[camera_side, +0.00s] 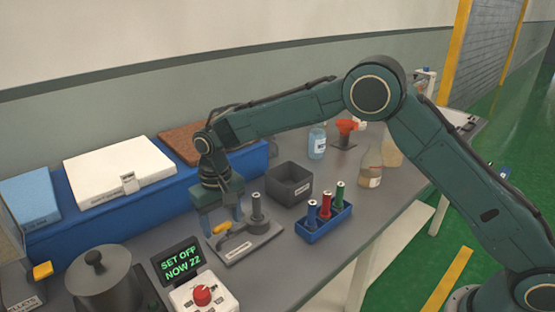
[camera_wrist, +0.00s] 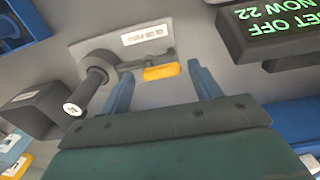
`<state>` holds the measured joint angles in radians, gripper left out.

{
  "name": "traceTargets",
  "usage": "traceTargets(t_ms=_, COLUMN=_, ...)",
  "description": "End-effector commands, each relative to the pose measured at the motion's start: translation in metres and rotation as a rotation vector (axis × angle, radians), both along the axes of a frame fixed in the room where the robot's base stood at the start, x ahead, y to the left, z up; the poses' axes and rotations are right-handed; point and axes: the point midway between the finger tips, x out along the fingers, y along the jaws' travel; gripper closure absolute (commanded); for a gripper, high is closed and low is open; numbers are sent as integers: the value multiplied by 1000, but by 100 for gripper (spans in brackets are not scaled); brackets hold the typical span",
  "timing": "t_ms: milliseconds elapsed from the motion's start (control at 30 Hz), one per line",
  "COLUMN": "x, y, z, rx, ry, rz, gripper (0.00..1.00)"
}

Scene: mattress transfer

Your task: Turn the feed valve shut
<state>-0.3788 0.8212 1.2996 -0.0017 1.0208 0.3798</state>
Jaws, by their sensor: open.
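The feed valve (camera_side: 246,243) is a grey labelled plate with an upright dark post (camera_side: 257,208) and a yellow-ended lever (camera_side: 221,227). In the wrist view the plate (camera_wrist: 120,45) lies ahead, with the post (camera_wrist: 88,92) at left and the yellow lever end (camera_wrist: 161,72) between my finger lines. My gripper (camera_side: 222,219) is open over the lever's left part; its fingers also show in the wrist view (camera_wrist: 160,75). The fingers stand either side of the yellow end; I cannot tell whether they touch it. A display (camera_side: 180,261) reads "SET OFF NOW 22".
A blue rack with several coloured cylinders (camera_side: 323,229) and a dark open bin (camera_side: 289,184) stand to the right. A lidded pot (camera_side: 103,283) and a box with a red knob (camera_side: 203,296) are in front. A long blue stand (camera_side: 110,218) runs behind.

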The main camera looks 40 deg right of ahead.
Motion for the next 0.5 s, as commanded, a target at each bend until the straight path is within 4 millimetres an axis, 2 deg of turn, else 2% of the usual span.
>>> traceTargets(t_ms=267, x=0, y=0, z=-1, rx=0, ry=0, rz=0, gripper=37)
traceTargets(t_ms=367, x=0, y=0, z=-1, rx=0, ry=0, rz=0, gripper=53)
traceTargets(t_ms=500, x=0, y=0, z=-1, rx=0, ry=0, rz=0, gripper=80)
